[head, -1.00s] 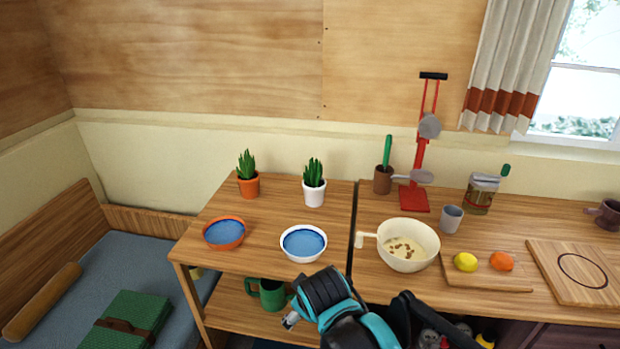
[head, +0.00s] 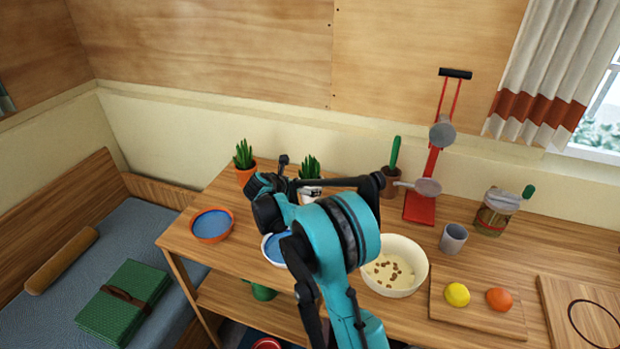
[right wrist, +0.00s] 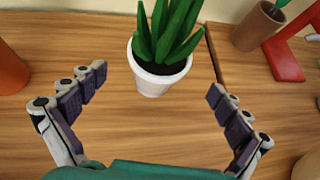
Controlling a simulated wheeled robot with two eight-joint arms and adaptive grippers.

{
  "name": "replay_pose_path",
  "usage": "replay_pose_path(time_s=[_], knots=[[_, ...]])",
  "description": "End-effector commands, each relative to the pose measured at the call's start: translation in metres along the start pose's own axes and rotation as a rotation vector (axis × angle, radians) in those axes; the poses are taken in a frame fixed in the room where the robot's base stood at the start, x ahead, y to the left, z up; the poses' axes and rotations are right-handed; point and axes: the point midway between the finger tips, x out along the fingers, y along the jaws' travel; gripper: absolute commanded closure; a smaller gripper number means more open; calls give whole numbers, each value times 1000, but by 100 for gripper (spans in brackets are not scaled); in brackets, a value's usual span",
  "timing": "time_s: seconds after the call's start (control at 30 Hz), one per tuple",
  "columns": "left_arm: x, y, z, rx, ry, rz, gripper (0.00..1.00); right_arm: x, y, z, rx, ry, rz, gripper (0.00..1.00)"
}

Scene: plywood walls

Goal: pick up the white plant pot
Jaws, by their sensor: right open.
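The white plant pot (head: 309,195) with a spiky green plant stands upright on the left wooden table, partly hidden behind my right arm in the head view. In the right wrist view the white pot (right wrist: 153,86) is ahead, near the top middle. My right gripper (right wrist: 157,80) is open and empty, with one finger on each side of the picture. The pot lies ahead, between the lines of the fingers, apart from both. My left gripper is not in view.
An orange pot (head: 246,172) with a similar plant stands left of the white one. An orange-rimmed bowl (head: 212,225) and a white-rimmed blue bowl (head: 277,249) are nearer. A brown pot (head: 391,183) and red stand (head: 420,208) are to the right.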

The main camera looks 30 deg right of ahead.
Motion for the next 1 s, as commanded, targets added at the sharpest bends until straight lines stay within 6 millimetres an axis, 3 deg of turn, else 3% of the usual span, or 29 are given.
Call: replay_pose_path(time_s=[0.53,0.77,0.8,0.87,1.0], knots=[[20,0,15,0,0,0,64,69,2,2,4,2,0,0],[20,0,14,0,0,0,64,72,3,4,3,1,2,0],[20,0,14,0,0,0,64,72,3,4,3,1,2,3],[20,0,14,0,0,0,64,72,3,4,3,1,2,19],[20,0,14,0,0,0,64,72,3,4,3,2,2,55]])
